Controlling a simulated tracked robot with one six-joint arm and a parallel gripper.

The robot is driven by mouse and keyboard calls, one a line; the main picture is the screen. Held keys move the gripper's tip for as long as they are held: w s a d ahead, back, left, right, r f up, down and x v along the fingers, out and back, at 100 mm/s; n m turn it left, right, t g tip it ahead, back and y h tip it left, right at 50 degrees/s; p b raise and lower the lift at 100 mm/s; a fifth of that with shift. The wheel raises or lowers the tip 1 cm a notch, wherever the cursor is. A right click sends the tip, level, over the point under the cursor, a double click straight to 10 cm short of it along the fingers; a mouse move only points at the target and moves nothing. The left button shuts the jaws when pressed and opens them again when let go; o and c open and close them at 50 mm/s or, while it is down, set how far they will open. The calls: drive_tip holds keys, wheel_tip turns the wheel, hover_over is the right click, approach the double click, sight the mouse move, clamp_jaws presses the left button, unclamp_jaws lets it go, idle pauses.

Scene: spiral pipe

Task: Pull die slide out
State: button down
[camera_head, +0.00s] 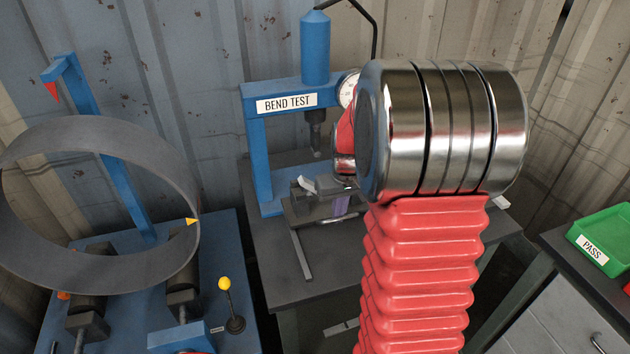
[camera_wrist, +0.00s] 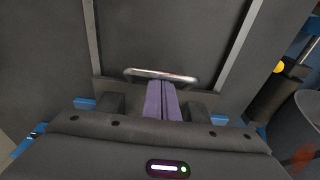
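The bend test press (camera_head: 258,150) is a blue frame with a label and a dial, standing on a dark table. In the wrist view a silver bar handle (camera_wrist: 160,75) runs left to right over a dark flat surface. My gripper (camera_wrist: 160,84) has two purple fingers side by side with only a thin line between them. Their tips are close to the handle's near side; I cannot tell whether they touch it. In the head view the purple fingers (camera_head: 340,206) point down in front of the press.
Pale rails (camera_head: 301,256) lie on the dark table (camera_head: 265,235). On the left, a large grey ring (camera_head: 185,180) stands on a blue roller stand with a yellow-knobbed lever (camera_head: 225,284). A green PASS bin (camera_head: 604,236) is at the right. A corrugated wall closes the back.

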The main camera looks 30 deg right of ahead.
drive_tip(key=shift+s+a, duration=0.35)
drive_tip(key=shift+s, duration=0.95)
drive_tip(key=shift+s+a, duration=0.3)
drive_tip(key=shift+s, duration=1.05)
drive_tip(key=shift+s+a, duration=0.35)
drive_tip(key=shift+s, duration=0.95)
wheel_tip(320, 180, up, 7)
drive_tip(key=w, duration=0.1)
drive_tip(key=shift+w+d, duration=0.15)
drive_tip(key=s+a+r+n+t, duration=0.1)
drive_tip(key=s+a+r, duration=0.2)
drive_tip(key=a, duration=0.4)
drive_tip(key=s+a+r+n+t, duration=0.1)
drive_tip(key=s+a+r, duration=0.2)
drive_tip(key=a, duration=0.5)
drive_tip(key=s+a+r+n+t, duration=0.1)
drive_tip(key=s+a+r, duration=0.2)
drive_tip(key=a, duration=0.4)
drive_tip(key=shift+s+a+t, duration=0.4)
drive_tip(key=shift+s, duration=0.1)
drive_tip(key=shift+a, duration=0.1)
